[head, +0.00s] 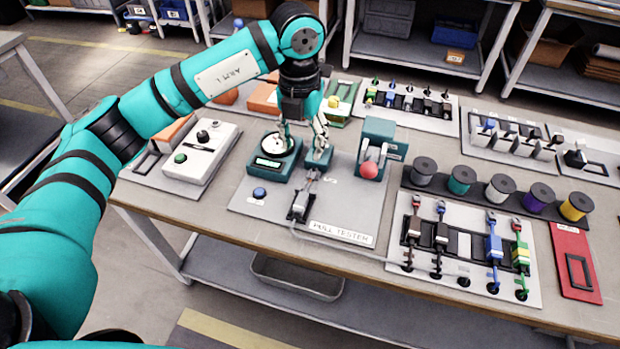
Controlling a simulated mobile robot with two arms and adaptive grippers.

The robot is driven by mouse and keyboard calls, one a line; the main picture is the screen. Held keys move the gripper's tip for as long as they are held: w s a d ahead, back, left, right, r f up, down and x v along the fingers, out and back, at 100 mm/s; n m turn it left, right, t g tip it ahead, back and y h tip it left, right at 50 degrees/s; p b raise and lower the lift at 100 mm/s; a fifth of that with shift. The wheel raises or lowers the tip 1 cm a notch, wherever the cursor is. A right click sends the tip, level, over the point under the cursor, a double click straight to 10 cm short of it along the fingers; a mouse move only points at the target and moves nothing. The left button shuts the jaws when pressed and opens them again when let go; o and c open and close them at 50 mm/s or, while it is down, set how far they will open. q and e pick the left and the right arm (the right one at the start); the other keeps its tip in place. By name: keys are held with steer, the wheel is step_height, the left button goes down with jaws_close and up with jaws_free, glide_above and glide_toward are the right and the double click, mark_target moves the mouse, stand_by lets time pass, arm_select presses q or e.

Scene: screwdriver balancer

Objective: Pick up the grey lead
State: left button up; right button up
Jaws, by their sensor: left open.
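A thin light-grey lead (345,247) lies in a curve over the front of the pull tester board (262,209) and across to the lead rack at the right. At its left end is a small grey-and-black block (299,205) on the board. My left gripper (303,143) points down, open, its fingers over the teal dial gauge and the small teal block on the tester. It is behind and above the grey block, apart from the lead. I cannot make out anything between its fingers. My right gripper is not in view.
The rack (462,287) at right holds brown, blue and green-yellow leads. Several coloured spools (460,181) stand behind it. A teal stand with a red knob (369,170) is just right of my gripper. A white control box (201,152) is at left.

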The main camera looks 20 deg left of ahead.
arm_select(q)
steer(key=p, duration=0.2)
glide_above(301, 199)
step_height(301, 199, down, 6)
steer(key=f, duration=0.1)
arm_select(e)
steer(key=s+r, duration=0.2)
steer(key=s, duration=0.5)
arm_select(q)
step_height(301, 199, down, 3)
steer(key=shift+w+r, duration=0.1)
steer(key=shift+w, duration=0.05)
steer(key=shift+f+p, duration=0.3)
steer(key=shift+f, duration=0.6)
steer(key=f, duration=0.1)
steer(key=f+p, duration=0.1)
steer(key=f, duration=0.2)
steer(key=shift+s+f+p, duration=0.2)
steer(key=shift+s+p, duration=0.05)
steer(key=shift+p, duration=0.15)
steer(key=shift+f, duration=0.25)
steer(key=c, duration=0.5)
jaws_close()
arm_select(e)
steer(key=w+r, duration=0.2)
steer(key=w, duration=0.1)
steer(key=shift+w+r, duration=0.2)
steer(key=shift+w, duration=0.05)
